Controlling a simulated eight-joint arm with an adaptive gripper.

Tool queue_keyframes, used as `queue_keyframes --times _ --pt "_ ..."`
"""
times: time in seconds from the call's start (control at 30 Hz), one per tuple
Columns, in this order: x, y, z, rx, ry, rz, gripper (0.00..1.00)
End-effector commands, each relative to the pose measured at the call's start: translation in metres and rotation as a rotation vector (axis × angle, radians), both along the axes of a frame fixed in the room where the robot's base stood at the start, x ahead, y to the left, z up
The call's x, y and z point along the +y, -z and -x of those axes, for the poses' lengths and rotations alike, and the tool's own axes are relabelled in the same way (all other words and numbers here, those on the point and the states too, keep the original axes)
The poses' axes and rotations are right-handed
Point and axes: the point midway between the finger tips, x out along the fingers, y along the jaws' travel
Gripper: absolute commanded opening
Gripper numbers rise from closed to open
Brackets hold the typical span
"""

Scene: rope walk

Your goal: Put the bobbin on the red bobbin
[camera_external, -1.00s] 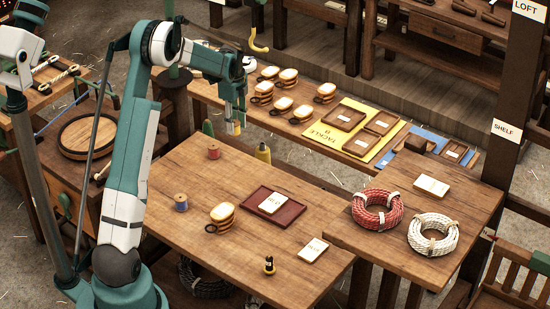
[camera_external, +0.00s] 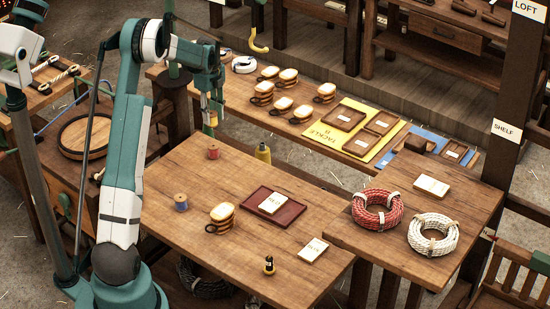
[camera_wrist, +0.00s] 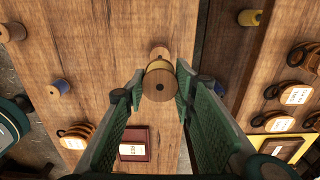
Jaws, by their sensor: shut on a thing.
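My gripper (camera_external: 211,118) is shut on a wooden bobbin (camera_wrist: 160,82) with tan winding, gripped between the two green fingers in the wrist view. It is held up in the air above the far left end of the table. The red bobbin (camera_external: 213,152) stands upright on the table near its far left corner. In the external view it is just below my gripper, with a gap between. In the wrist view I cannot surely make out the red bobbin; the held bobbin covers that area.
A blue bobbin (camera_external: 181,203), a pulley block (camera_external: 222,215) and a dark red tray (camera_external: 290,217) stand on the same table. A yellow bobbin (camera_external: 263,153) stands beyond its far edge. Another wooden bobbin (camera_wrist: 12,31) shows at the wrist view's left.

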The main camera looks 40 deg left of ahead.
Motion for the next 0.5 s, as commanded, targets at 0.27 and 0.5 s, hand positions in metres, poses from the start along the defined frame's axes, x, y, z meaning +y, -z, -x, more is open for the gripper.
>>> queue_keyframes --times 0.27,0.5 --pt "0.000 0.034 0.000 0.000 0.000 0.000 0.15" --pt "0.000 0.057 0.000 0.000 0.000 0.000 0.15"
